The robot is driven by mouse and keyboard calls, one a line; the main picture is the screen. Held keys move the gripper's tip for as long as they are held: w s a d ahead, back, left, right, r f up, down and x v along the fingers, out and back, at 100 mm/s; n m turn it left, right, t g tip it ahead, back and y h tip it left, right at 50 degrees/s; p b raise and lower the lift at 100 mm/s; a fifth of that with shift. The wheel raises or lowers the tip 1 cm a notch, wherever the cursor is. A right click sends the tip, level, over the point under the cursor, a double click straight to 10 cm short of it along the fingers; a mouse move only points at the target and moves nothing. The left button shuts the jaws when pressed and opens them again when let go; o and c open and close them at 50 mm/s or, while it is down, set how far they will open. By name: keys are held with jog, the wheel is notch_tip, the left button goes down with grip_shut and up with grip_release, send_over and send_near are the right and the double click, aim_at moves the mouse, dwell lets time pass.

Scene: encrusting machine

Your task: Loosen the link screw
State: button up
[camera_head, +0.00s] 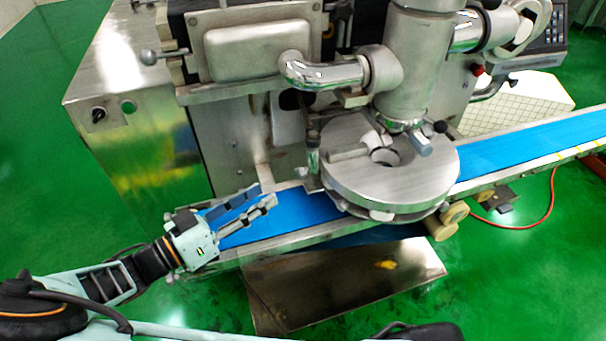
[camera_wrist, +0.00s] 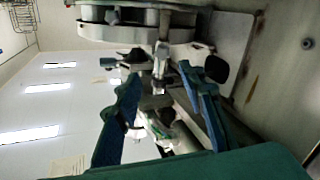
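My gripper (camera_head: 267,196) is over the left part of the blue conveyor belt, left of the round steel disc unit (camera_head: 395,185). Its two fingers point right toward the disc. In the wrist view my gripper (camera_wrist: 159,72) is open, with a gap between the blue-lined fingers and nothing gripped. Small steel machine parts (camera_wrist: 160,58) show beyond that gap. I cannot tell for sure which part is the link screw. A steel cylindrical fitting (camera_head: 348,153) and a steel block-like handle (camera_head: 423,144) are on or above the disc.
The blue belt (camera_head: 500,155) runs under the disc from lower left to upper right. The steel machine housing (camera_head: 150,150) stands behind my gripper. A curved steel pipe (camera_head: 310,73) juts out above the belt. A steel plate (camera_head: 345,285) is below the conveyor. Green floor lies in front.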

aim_at(297, 174)
jog(key=x, duration=0.6)
jog(key=p+x, duration=0.1)
jog(key=x, duration=0.3)
jog(key=shift+w+f, duration=0.25)
jog(key=shift+f, duration=0.05)
grip_shut()
